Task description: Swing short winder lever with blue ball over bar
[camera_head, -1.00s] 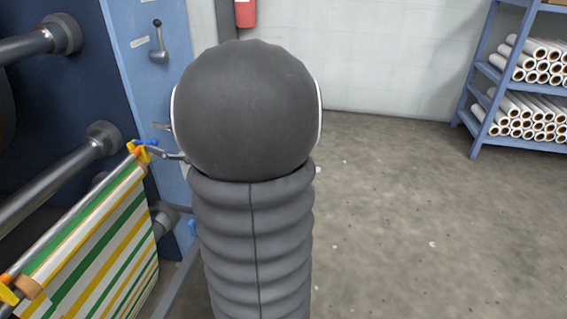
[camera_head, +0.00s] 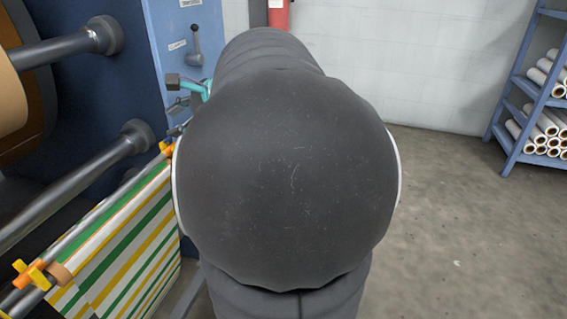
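My arm fills the middle of the head view and covers much of the machine's side. Part of my gripper (camera_head: 190,85), a dark pad on a teal link, shows past the arm's left edge, in front of the blue side panel. Its other finger is hidden, so I cannot tell its opening. The bar (camera_head: 110,212) with the striped web runs from lower left up to an orange-yellow collar (camera_head: 167,147). The short winder lever's blue ball cannot be made out; the area beside the bar's far end is mostly hidden by my arm.
A grey lever (camera_head: 195,45) with a dark knob is on the blue panel (camera_head: 163,30) above my gripper. Steel rollers (camera_head: 75,190) project at left. A red extinguisher (camera_head: 279,13) hangs at the back wall. A rack (camera_head: 510,105) of rolls stands right; the floor between is clear.

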